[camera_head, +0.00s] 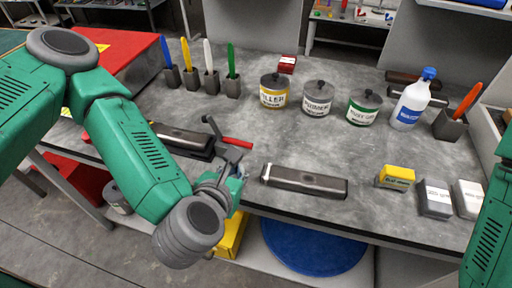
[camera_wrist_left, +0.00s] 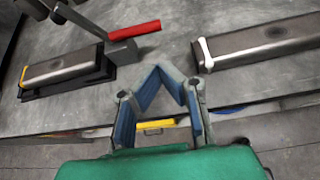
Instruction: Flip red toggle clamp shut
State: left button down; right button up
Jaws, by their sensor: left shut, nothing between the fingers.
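The red toggle clamp handle (camera_head: 236,143) sticks out to the right from the clamp on a dark fixture that holds a metal bar (camera_head: 183,136). In the left wrist view the red handle (camera_wrist_left: 135,30) lies roughly level at the upper left, beside the bar (camera_wrist_left: 62,66). My left gripper (camera_head: 236,170) is shut and empty, just in front of the handle and apart from it. In the left wrist view its blue-padded fingers (camera_wrist_left: 160,72) meet at the tips, below and right of the handle. My right gripper is out of view; only my right arm shows at the right edge.
A second metal bar (camera_head: 303,181) lies on the grey bench to the right. Colored tools stand in holders at the back. A blue round object (camera_head: 312,246) lies below the bench edge.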

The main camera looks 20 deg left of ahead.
aim_at(248, 163)
pick_arm(q)
jog(key=shift+d, duration=0.35)
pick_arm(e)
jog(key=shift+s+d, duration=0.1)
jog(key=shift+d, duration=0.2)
pick_arm(q)
jog(key=shift+a, duration=0.1)
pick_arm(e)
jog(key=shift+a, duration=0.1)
pick_arm(q)
jog(key=shift+w+a+f, duration=0.15)
jog(key=shift+w, duration=0.1)
jog(key=x, duration=0.9)
jog(key=shift+w+d, duration=0.1)
jog(key=shift+d, duration=0.1)
jog(key=shift+w+a+f, duration=0.1)
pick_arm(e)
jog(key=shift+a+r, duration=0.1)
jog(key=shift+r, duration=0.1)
pick_arm(q)
jog(key=shift+a, duration=0.15)
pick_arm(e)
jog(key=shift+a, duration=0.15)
pick_arm(q)
jog(key=shift+w, duration=0.1)
